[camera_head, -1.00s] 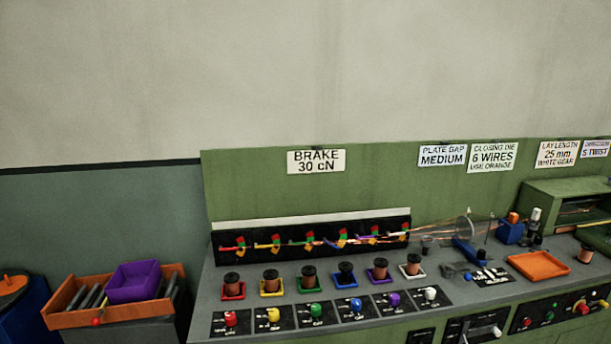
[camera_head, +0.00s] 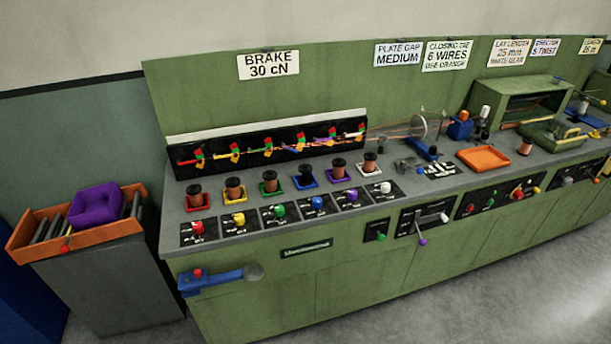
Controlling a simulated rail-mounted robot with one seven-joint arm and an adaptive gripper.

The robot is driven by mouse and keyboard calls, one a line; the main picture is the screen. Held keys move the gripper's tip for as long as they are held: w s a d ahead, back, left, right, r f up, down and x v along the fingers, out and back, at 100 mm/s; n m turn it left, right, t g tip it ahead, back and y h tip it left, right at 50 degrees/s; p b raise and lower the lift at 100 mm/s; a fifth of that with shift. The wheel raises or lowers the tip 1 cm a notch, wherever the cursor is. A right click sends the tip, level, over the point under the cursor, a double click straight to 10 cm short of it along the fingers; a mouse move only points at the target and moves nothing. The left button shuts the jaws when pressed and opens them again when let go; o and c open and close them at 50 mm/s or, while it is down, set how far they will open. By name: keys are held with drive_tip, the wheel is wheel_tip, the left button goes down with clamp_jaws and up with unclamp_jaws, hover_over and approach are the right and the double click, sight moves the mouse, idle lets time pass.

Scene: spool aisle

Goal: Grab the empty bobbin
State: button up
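A row of bobbins stands upright on coloured square holders along the bench. The red (camera_head: 196,195), yellow (camera_head: 234,189), green (camera_head: 270,182), purple (camera_head: 338,168) and white-holder (camera_head: 370,163) bobbins show copper-brown windings. The bobbin on the blue holder (camera_head: 306,176) looks dark all over, with no copper colour showing; it is too small to be sure that it is empty. My gripper is out of view.
A blue lever (camera_head: 218,281) sticks out at the bench's front left. An orange crate (camera_head: 95,238) holding a purple box (camera_head: 96,205) stands left of the bench. An orange tray (camera_head: 483,159) lies on the bench, right of the bobbins. Grey floor (camera_head: 470,305) in front is clear.

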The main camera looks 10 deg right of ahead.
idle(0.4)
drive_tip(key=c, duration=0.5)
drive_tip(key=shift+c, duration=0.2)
